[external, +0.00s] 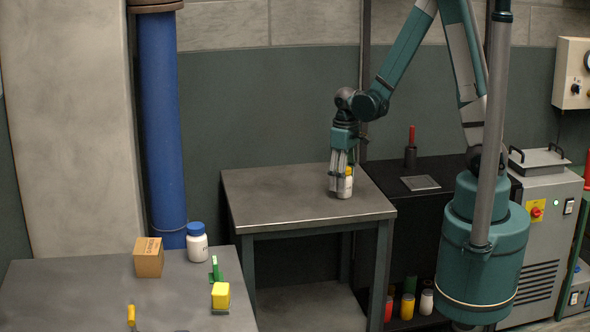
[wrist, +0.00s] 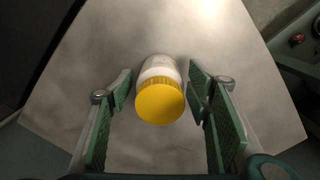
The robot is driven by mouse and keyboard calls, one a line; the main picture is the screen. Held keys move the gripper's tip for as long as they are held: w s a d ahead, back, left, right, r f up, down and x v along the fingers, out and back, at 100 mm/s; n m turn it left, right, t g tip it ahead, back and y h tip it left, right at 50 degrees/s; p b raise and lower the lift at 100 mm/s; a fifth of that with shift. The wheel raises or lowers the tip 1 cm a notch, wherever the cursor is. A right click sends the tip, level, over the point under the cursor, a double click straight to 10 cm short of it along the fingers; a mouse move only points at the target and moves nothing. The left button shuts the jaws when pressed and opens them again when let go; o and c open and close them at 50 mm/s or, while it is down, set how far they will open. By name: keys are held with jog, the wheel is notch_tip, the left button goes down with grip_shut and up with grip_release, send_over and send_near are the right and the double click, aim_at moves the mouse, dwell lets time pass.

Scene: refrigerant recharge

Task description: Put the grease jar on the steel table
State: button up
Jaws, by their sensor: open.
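A small white jar with a yellow lid, which looks like the grease jar (wrist: 160,100), stands upright on the steel table (wrist: 80,60). In the external view the jar (external: 345,186) is near the right side of the steel table (external: 270,195), partly hidden by my fingers. My gripper (external: 340,180) points down over it. In the wrist view my gripper (wrist: 162,105) is open, with a green-padded finger on each side of the jar and a gap to both.
A nearer table (external: 80,285) at lower left holds a cardboard box (external: 149,258), a white bottle with blue cap (external: 197,243) and a yellow block (external: 220,295). A black bench (external: 440,175) stands right of the steel table. The steel table's left half is clear.

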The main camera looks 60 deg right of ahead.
jog(key=shift+r+p, duration=0.8)
jog(key=shift+r, duration=4.6)
jog(key=shift+r, duration=0.15)
jog(key=shift+s+a+r, duration=0.2)
jog(key=shift+s+r, duration=0.05)
jog(key=shift+r, duration=0.25)
jog(key=s+a+r+t, duration=0.3)
jog(key=s+r, duration=0.2)
jog(key=r, duration=0.3)
jog(key=s+a+r+t, duration=0.3)
jog(key=s+r, duration=0.3)
jog(key=r, duration=0.2)
jog(key=shift+s+r+t, duration=0.25)
jog(key=shift+s+t, duration=0.05)
jog(key=shift+t, duration=0.3)
